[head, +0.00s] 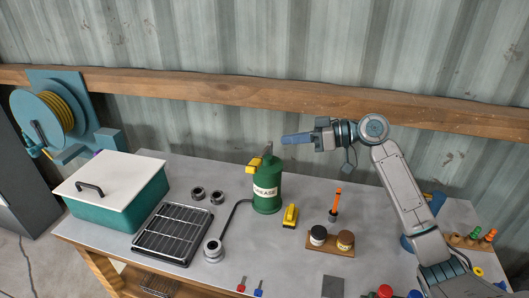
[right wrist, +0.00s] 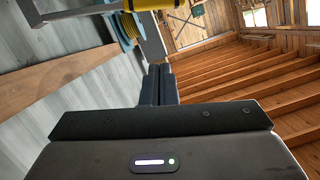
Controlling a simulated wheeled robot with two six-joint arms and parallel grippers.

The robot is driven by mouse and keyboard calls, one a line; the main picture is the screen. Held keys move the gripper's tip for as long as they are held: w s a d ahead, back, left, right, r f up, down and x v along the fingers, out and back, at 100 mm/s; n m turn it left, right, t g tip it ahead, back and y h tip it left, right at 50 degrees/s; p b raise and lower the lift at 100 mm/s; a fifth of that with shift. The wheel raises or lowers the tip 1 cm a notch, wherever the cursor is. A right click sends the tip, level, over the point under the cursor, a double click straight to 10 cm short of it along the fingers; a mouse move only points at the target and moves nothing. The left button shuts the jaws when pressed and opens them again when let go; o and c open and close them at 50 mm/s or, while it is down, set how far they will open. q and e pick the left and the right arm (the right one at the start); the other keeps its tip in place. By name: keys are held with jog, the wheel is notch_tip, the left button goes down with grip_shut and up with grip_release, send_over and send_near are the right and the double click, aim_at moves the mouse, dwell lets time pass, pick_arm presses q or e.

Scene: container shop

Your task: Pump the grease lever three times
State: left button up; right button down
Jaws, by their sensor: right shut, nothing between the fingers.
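The green grease pump (head: 267,200) with its "GREASE" label stands upright on the workbench near the wall. Its lever has a yellow grip (head: 254,162) that sticks out to the left of the pump's top and points toward the camera. A yellow bar, which looks like this grip, shows at the top edge of the right wrist view (right wrist: 150,4). My right gripper (head: 285,139) is shut and empty. Its blue fingers point left, beside and slightly above the pump's top, apart from the yellow grip in the picture. My left gripper is not in view.
A black hose runs from the pump to a round metal fitting (head: 213,250). A yellow block (head: 290,216), an orange-handled tool (head: 336,204) and two jars on a wooden board (head: 330,245) stand nearby. A wire rack (head: 172,234) and a white-lidded teal box (head: 117,190) are left.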

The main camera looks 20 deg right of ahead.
aim_at(262, 155)
pick_arm(q)
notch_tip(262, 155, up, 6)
jog(key=p, duration=0.5)
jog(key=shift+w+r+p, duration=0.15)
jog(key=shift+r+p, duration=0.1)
jog(key=shift+p, duration=0.15)
pick_arm(e)
jog(key=w+a+f, duration=0.2)
jog(key=a+f, duration=0.3)
jog(key=a, duration=0.1)
jog(key=shift+w+a+f, duration=0.25)
jog(key=shift+w+a, duration=0.05)
